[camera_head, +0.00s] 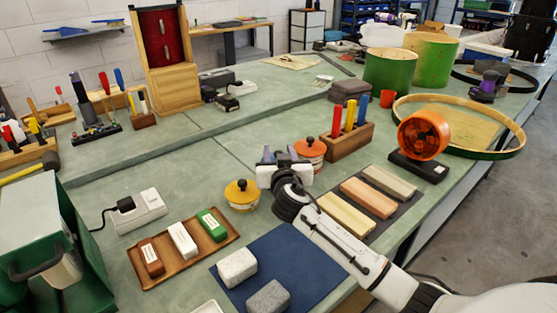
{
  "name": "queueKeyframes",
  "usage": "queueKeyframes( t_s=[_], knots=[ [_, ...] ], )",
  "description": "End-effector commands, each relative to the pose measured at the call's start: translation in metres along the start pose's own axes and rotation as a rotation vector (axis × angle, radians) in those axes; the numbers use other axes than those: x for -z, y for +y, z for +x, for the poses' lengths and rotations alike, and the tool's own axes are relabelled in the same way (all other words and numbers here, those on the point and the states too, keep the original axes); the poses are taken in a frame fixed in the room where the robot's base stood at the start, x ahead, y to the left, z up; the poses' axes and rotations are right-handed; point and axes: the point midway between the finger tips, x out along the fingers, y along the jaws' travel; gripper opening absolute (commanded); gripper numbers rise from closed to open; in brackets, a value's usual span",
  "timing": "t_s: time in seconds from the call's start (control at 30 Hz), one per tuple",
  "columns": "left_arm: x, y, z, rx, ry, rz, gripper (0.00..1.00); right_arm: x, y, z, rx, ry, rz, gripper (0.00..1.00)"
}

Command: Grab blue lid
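My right gripper (280,157) reaches over the bench between a jar with a yellow lid (242,190) on its left and a jar with an orange lid (310,147) on its right. I see it from behind, and its wrist and body hide the spot in front of it. Small bluish-purple patches show at its fingertips; I cannot tell whether they are finger pads or part of a blue lid. No blue lid shows clearly. Whether the fingers are open or shut on something is hidden. My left gripper is out of view.
A wooden block with colored handles (349,140) stands behind the orange-lidded jar. Sanding-type blocks lie on a dark mat (405,212) to the right. A wooden tray (158,273) and a blue mat (318,262) are in front. An orange fan (424,135) stands farther right.

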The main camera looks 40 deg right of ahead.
Motion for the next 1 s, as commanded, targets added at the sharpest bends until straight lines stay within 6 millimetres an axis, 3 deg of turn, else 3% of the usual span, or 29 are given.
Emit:
queueKeyframes(
  t_s=[0.23,0.53,0.8,1.0],
  knots=[
    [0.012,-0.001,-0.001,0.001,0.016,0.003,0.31,0.002,-0.001,0.031,-0.001,0.001,0.0,0.4],
    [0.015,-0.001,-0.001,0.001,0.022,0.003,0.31,0.001,-0.001,0.035,0.0,0.001,0.0,0.4],
    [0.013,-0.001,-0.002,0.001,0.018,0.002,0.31,0.001,-0.001,0.035,0.0,0.001,0.0,0.0],
    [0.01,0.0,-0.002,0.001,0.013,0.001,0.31,0.001,-0.001,0.035,0.0,0.001,0.001,0.0]
  ],
)
